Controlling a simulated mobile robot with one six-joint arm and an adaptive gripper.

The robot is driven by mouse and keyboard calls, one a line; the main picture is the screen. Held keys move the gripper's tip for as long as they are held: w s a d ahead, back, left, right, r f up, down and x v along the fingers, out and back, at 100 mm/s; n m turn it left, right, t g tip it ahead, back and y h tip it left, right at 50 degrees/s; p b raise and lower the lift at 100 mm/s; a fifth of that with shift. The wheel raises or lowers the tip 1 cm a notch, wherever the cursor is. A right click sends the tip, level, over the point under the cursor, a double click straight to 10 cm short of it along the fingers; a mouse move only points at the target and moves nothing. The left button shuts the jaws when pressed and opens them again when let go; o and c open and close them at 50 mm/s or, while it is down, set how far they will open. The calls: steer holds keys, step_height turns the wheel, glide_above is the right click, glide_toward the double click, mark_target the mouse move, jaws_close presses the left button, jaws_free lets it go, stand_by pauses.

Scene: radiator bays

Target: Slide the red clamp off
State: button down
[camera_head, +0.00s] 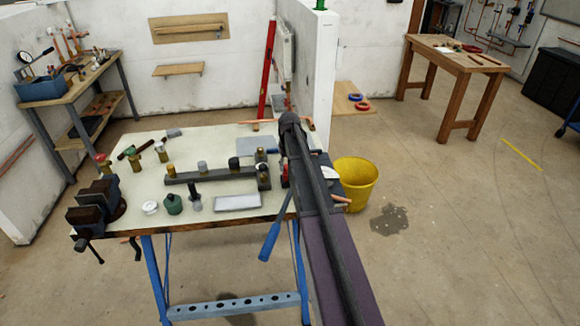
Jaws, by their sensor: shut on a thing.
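A small piece of red (284,180), which looks like part of the red clamp, shows at the right end of the workbench, just left of my arm. My arm reaches up from the bottom of the view and bends down over this end of the bench. My gripper (285,172) is shut on the clamp there. Its fingers and most of the clamp are hidden by my arm. A dark bar with fittings (212,178) lies along the bench, its right end close to the red piece.
A yellow bucket (355,183) stands on the floor to the right. A red level (267,78) leans on the wall behind.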

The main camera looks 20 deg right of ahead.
steer(key=shift+a, duration=0.2)
steer(key=shift+c, duration=1.7)
jaws_free()
steer(key=shift+w+a, duration=0.1)
steer(key=shift+d, duration=0.25)
steer(key=shift+s+d, duration=0.3)
steer(key=shift+d, duration=0.55)
steer(key=shift+d+r+p, duration=0.2)
steer(key=shift+r+p, duration=0.05)
steer(key=shift+p, duration=0.05)
step_height(320, 180, up, 14)
steer(key=p, duration=1.4)
steer(key=s+a+f+b, duration=0.3)
steer(key=s+a, duration=0.7)
steer(key=s, duration=0.1)
steer(key=s+a+f+n+b, duration=0.1)
steer(key=s+a+f+b, duration=0.3)
steer(key=s+a, duration=0.7)
steer(key=shift+f+h, duration=0.3)
